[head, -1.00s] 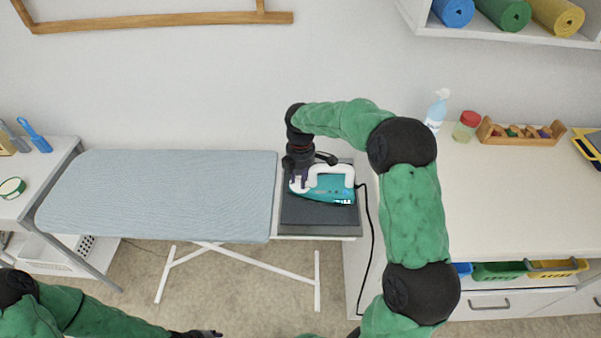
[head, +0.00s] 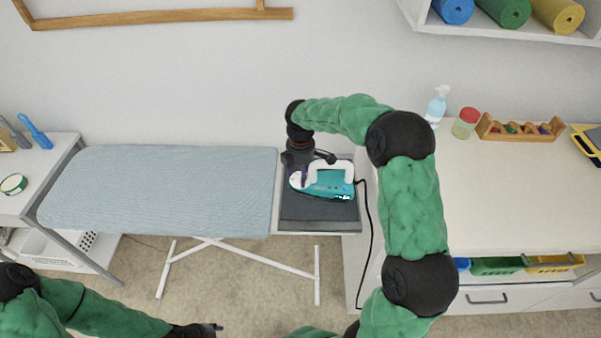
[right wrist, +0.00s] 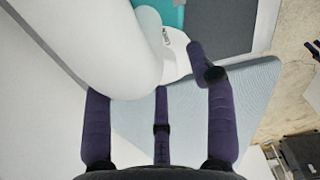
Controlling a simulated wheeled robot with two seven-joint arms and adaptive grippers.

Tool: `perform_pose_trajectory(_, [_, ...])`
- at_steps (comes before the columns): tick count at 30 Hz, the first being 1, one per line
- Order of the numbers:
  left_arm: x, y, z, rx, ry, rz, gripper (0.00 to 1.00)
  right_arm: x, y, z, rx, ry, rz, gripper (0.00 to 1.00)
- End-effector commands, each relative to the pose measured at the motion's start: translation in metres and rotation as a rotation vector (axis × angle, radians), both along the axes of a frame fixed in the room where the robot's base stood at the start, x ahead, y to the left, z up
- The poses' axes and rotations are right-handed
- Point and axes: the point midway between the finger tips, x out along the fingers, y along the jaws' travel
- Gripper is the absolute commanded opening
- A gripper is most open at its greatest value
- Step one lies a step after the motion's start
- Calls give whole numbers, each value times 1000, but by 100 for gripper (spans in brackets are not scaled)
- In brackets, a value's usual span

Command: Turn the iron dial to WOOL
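The teal iron (head: 325,190) with a white handle (head: 328,167) lies on the dark grey rest pad at the right end of the ironing board. My right gripper (head: 297,174) reaches down from above at the iron's left end, close to the white front of the handle. In the right wrist view the purple fingers (right wrist: 148,82) stand apart, and the white handle (right wrist: 85,40) looms large beside and partly behind them. The iron's teal body (right wrist: 172,12) shows at the top. I cannot make out the dial or its setting. My left gripper (head: 208,329) is at the bottom edge, its fingers unclear.
The blue-grey ironing board (head: 160,190) extends left of the rest pad (head: 310,212). The iron's black cord (head: 371,230) hangs down its right side. A counter (head: 500,195) at right holds a spray bottle (head: 437,106), a red-lidded jar (head: 465,123) and a wooden rack (head: 520,130).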

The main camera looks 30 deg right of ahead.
Motion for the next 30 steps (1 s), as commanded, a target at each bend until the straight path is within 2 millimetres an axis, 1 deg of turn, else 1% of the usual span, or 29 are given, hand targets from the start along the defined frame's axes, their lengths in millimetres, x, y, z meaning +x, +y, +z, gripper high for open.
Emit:
perform_pose_trajectory(5, [0, 0, 0, 0, 0, 0, 40, 0, 0, 1, 0, -1, 0, 56])
perform_pose_trajectory(8, [0, 0, 0, 0, 0, 0, 40, 1, 0, 7, -1, -3, 0, 56])
perform_pose_trajectory(11, [0, 0, 0, 0, 0, 0, 40, 1, 0, 20, -1, -4, 0, 56])
perform_pose_trajectory(21, [0, 0, 0, 0, 0, 0, 40, 1, 0, 85, -1, -4, 1, 56])
perform_pose_trajectory(25, [0, 0, 0, 0, 0, 0, 40, 1, 0, 104, -1, -2, 0, 56])
perform_pose_trajectory(30, [0, 0, 0, 0, 0, 0, 40, 1, 0, 117, 1, -1, 0, 56])
